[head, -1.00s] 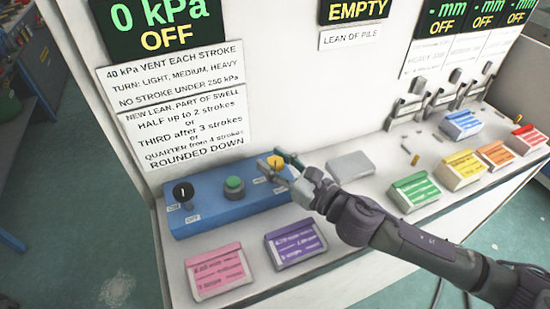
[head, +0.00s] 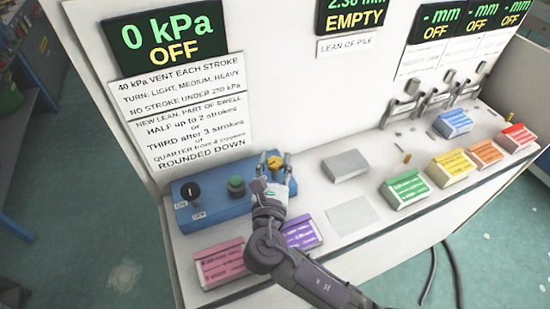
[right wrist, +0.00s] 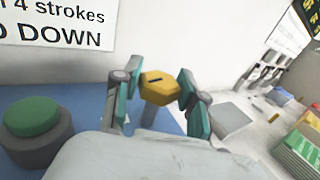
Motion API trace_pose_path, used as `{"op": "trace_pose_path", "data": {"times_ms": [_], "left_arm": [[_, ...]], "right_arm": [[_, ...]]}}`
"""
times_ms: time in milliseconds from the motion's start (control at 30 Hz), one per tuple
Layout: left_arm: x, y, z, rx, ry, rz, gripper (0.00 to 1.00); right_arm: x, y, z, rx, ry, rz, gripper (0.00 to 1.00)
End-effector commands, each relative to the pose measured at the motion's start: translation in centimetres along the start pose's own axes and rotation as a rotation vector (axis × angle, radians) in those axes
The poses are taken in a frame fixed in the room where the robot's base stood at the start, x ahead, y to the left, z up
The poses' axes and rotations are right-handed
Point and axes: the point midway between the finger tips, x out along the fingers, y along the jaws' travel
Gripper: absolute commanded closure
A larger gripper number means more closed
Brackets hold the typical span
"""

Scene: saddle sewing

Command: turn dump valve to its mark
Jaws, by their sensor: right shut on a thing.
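The dump valve appears to be the yellow knob (head: 275,162) at the right end of the blue control box (head: 212,218). My right gripper (head: 276,159) reaches it from the front, one finger on each side, and is shut on it. In the right wrist view the yellow knob (right wrist: 159,88), with a dark line on its top, stands between the teal fingertips of my right gripper (right wrist: 158,78). The gripper hides the panel around the knob, and I cannot make out the mark. My left gripper is not in view.
On the box are a black switch (head: 190,191) and a green button (head: 236,185), close left of my gripper. Pink (head: 220,264) and purple (head: 301,234) boxes stand in front, the purple one partly behind my arm. A grey block (head: 345,165) is to the right.

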Motion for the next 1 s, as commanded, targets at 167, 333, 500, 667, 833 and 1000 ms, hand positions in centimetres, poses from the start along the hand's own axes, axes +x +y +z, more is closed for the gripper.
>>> {"op": "trace_pose_path", "data": {"times_ms": [167, 333, 500, 667, 833, 1000], "left_arm": [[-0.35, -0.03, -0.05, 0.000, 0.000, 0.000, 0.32], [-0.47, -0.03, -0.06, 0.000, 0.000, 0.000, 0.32], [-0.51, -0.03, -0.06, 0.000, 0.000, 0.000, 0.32], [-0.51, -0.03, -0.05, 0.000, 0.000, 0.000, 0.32], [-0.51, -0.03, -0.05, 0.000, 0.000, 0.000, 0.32], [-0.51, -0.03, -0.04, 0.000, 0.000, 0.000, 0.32]], "right_arm": [[0.00, 0.10, 0.02, 0.002, 0.002, -0.098, 0.93], [0.02, 0.03, -0.03, 0.000, 0.001, -0.158, 0.93], [0.02, 0.03, -0.05, 0.000, 0.001, -0.185, 0.93], [0.02, 0.00, -0.07, -0.001, 0.000, -0.192, 0.93], [0.03, -0.01, -0.08, 0.000, 0.000, -0.192, 0.93], [0.04, -0.01, -0.08, 0.000, 0.000, -0.191, 0.47]]}}
